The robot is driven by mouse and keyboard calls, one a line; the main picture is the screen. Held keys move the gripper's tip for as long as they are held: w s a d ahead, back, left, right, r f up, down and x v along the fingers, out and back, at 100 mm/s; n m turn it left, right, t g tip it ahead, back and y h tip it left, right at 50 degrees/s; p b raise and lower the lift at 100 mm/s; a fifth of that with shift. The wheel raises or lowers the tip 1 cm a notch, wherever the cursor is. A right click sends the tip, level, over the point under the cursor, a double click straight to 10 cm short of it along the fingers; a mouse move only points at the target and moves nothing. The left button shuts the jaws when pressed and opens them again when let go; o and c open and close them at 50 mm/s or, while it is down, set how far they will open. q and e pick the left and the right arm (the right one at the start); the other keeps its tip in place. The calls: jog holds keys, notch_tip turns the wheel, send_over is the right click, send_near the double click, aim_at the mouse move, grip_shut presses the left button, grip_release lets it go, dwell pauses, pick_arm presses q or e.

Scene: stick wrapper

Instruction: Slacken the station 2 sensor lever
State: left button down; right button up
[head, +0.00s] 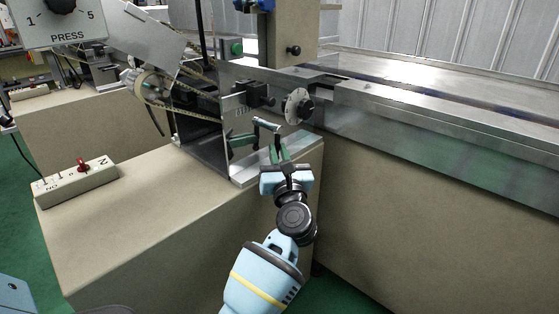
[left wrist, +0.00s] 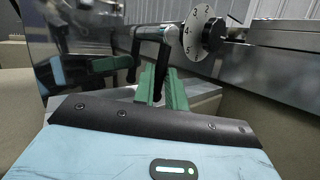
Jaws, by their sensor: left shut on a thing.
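A small metal lever bar (head: 265,124) with dark downward ends stands out from the machine's side, below a round dial. It also shows in the left wrist view (left wrist: 155,31). My left gripper (head: 279,153) reaches it from the front, its green fingers (left wrist: 161,88) pointing up and shut on the lever's dark right-hand end (left wrist: 163,62). The fingers partly cover that end. No station label is readable on the lever. My right gripper is in neither view.
The numbered dial (head: 298,106) sits just right of the lever, also seen close by in the left wrist view (left wrist: 204,35). A shiny metal plate (head: 203,143) stands to the left. A switch box (head: 77,182) lies on the beige cabinet top. A long metal rail (head: 430,119) runs right.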

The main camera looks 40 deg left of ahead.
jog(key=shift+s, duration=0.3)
pick_arm(q)
jog(key=c, duration=1.4)
grip_release()
jog(key=shift+c, duration=0.2)
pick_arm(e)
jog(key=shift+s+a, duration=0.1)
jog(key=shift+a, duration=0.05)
pick_arm(q)
jog(key=v, duration=0.8)
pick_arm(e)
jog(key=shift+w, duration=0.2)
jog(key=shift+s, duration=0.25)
pick_arm(q)
jog(key=shift+f, duration=0.1)
